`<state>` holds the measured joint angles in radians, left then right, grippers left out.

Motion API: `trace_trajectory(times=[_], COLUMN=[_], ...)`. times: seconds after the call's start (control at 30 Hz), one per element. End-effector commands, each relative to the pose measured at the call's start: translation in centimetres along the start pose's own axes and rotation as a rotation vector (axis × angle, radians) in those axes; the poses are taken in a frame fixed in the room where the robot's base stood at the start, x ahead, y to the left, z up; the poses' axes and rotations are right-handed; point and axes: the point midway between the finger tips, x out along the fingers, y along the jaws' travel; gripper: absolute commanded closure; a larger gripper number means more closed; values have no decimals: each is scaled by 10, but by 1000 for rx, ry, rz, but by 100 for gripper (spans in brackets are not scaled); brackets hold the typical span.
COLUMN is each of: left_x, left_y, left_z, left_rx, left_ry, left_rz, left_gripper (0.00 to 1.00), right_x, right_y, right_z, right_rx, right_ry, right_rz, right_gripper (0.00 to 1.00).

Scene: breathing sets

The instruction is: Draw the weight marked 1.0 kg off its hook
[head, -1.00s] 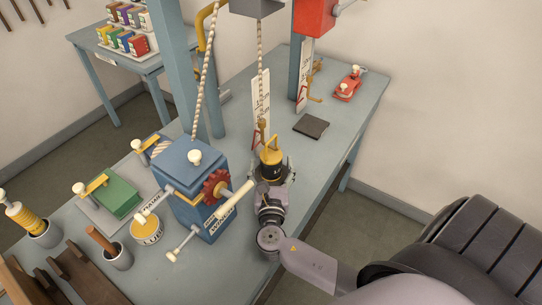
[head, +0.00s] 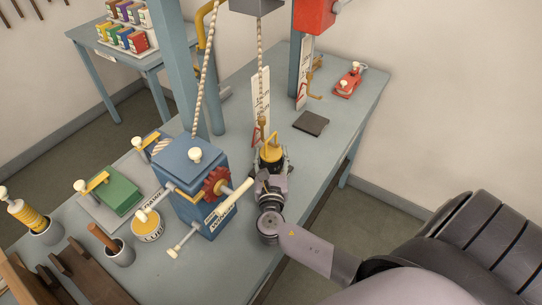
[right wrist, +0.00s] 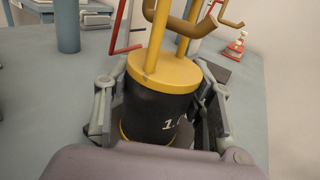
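The weight (head: 270,160) is a black cylinder with a yellow top and a tall yellow handle. In the right wrist view the weight (right wrist: 160,107) shows white marking beginning with "1.", the rest hidden. A brown hook (right wrist: 205,24) crosses the handle bars there; whether it still bears the weight is unclear. In the head view a light chain (head: 260,60) runs up from above the handle. My right gripper (head: 271,167) has a finger on each side of the weight's body; whether the pads press on it cannot be told. My left gripper is out of view.
A blue winch (head: 195,180) with a red gear and pale crank handle stands close left of my right gripper. A lube tin (head: 148,227) and green box (head: 118,194) lie farther left. A dark plate (head: 311,123), second hook (head: 313,92) and red item (head: 348,82) are behind right.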

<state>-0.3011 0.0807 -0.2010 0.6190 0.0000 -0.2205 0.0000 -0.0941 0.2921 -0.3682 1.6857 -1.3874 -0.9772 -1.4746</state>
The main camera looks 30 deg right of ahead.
Motion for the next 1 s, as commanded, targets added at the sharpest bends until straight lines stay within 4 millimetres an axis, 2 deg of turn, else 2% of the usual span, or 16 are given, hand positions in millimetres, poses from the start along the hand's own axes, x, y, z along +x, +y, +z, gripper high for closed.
trace_trajectory(times=[0.07,0.67,1.0], left_x=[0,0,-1], left_y=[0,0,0], left_z=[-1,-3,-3], left_rx=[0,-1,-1], left_ry=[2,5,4], left_rz=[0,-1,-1], left_gripper=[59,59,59], right_x=[0,0,1], right_y=[0,0,1], right_z=[0,0,4], right_rx=[0,0,2], right_ry=[0,0,-7], right_rz=[0,1,0], right_gripper=[59,99,100])
